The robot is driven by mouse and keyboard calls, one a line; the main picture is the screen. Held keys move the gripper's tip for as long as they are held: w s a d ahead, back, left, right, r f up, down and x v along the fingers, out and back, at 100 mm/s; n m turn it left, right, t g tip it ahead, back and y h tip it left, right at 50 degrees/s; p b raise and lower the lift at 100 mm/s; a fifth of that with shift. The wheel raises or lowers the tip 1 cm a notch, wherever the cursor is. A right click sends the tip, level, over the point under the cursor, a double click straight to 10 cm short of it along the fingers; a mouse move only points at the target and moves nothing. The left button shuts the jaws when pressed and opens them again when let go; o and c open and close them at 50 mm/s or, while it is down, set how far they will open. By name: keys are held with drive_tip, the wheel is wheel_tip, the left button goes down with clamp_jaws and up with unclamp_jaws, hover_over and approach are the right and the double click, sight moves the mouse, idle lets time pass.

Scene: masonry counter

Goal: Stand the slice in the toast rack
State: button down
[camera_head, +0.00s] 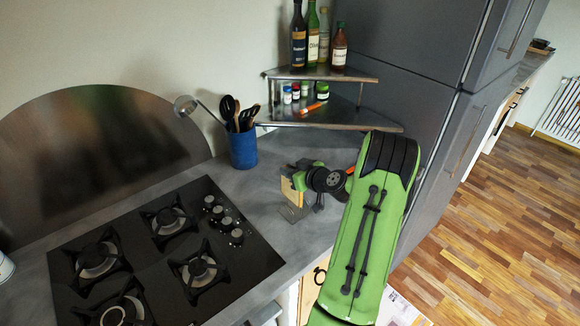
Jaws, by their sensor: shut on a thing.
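The tan slice (288,192) is upright near the back right of the grey counter. My gripper (297,178) is shut on its upper part, reaching in from the right. The toast rack (291,213), small and grey metal, is on the counter directly below the slice. The slice's lower edge is at or just above the rack; I cannot tell whether it sits between the bars. My wrist and green arm hide the counter to the right and part of the gripper.
A black gas hob (165,255) fills the counter at left. A blue utensil pot (243,151) stands behind the rack. A corner shelf (350,75) with bottles and jars is at the back. A tall grey fridge (420,50) is at right.

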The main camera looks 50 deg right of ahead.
drive_tip(key=shift+f+b, duration=2.9)
drive_tip(key=shift+b, duration=0.75)
drive_tip(key=shift+f+b, duration=0.45)
drive_tip(key=shift+b, duration=0.35)
drive_tip(key=c, duration=1)
unclamp_jaws()
drive_tip(key=shift+r, duration=0.15)
drive_tip(key=shift+r+p, duration=1)
drive_tip(key=shift+r, duration=1.95)
